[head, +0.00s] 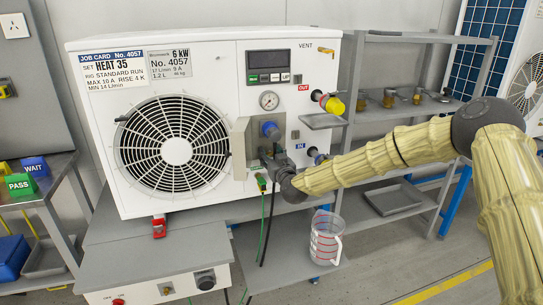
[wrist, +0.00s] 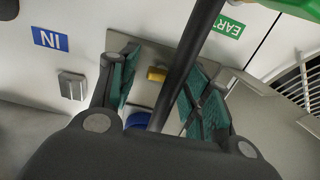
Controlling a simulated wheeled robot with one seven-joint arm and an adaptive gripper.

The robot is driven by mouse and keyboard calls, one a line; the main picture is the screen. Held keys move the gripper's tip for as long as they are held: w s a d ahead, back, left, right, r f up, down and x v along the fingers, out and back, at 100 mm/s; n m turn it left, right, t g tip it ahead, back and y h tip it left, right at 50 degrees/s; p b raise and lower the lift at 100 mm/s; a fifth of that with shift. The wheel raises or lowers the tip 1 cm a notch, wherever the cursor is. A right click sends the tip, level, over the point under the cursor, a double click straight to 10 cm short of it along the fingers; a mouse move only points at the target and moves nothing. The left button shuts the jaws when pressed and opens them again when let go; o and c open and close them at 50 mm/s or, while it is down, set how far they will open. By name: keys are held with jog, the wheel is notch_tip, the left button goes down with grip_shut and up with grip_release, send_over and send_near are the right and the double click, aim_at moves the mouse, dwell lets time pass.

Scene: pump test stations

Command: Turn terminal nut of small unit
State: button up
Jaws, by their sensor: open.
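The white unit (head: 215,75) with a round fan grille and a 6 kW label fills the middle of the head view. My gripper (head: 266,158) is at the recess on its lower right front, below a blue round part (head: 270,130). In the wrist view my gripper (wrist: 160,88) is open, with teal pads on both sides of a small brass-coloured piece (wrist: 156,74), which may be the terminal nut. The pads look apart from it. A black cable (wrist: 190,58) crosses between the fingers in that view. The nut cannot be made out in the head view.
A green clip (head: 261,184) and hanging cables are just left of my gripper. A grey flap (head: 239,145) stands left of the recess. A measuring jug (head: 326,237) stands below. Shelves (head: 400,115) with fittings are at right. A blue IN label (wrist: 50,39) shows.

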jog(key=c, duration=1)
jog(key=shift+m, duration=0.3)
jog(key=m+b, duration=0.2)
jog(key=m, duration=0.1)
jog(key=shift+w+f+m, duration=0.1)
jog(key=shift+f+m, duration=0.05)
jog(key=shift+m, duration=0.15)
jog(key=m+b, duration=0.2)
jog(key=m, duration=0.2)
jog(key=shift+d+m, duration=0.15)
jog(key=shift+m, duration=0.15)
jog(key=m+b, duration=0.4)
jog(key=m, duration=0.3)
jog(key=shift+f+m, duration=0.1)
jog(key=shift+m, duration=0.2)
